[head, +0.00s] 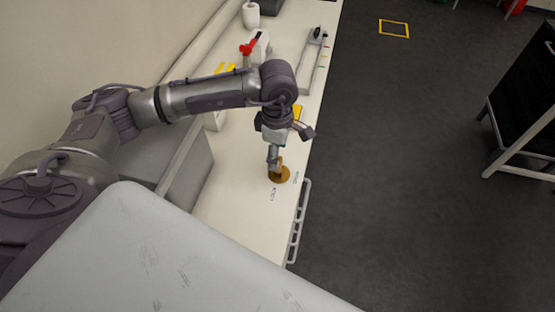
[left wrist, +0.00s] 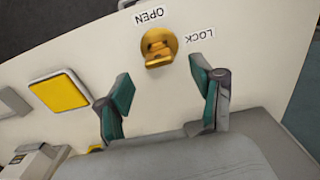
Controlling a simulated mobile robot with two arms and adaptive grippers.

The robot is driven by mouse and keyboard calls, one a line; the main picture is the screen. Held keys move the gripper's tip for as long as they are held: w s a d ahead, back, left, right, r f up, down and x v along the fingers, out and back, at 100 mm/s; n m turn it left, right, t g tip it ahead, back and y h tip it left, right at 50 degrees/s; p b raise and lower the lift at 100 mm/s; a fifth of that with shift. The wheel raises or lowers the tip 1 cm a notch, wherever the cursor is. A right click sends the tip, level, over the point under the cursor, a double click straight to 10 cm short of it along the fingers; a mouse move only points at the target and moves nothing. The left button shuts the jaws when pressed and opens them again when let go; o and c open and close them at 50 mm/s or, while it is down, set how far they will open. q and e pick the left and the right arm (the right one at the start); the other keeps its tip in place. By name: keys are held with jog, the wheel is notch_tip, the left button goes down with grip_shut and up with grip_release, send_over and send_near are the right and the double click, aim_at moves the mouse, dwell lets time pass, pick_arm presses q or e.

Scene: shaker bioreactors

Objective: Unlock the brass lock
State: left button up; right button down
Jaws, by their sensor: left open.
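The brass lock (head: 284,175) is a round golden disc with a raised knob, on the white bench top near its right edge. It shows clearly in the left wrist view (left wrist: 159,47), with an OPEN label (left wrist: 150,15) on one side and a LOCK label (left wrist: 201,34) on the other. My left gripper (head: 274,160) is over the lock in the head view and partly covers it. In the left wrist view its two green-padded fingers (left wrist: 163,88) are spread apart with nothing between them, and the lock lies beyond their tips. My right gripper is not in view.
A yellow-topped square (left wrist: 60,93) sits on the bench beside the lock. A red-handled item (head: 249,47), a white container (head: 251,15) and a grey device (head: 313,60) stand farther back. A rail (head: 299,222) runs along the bench's right edge. Dark open floor lies to the right.

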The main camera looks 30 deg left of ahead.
pick_arm(q)
jog(key=shift+f+p, duration=0.6)
jog(key=shift+f, duration=2.5)
grip_shut()
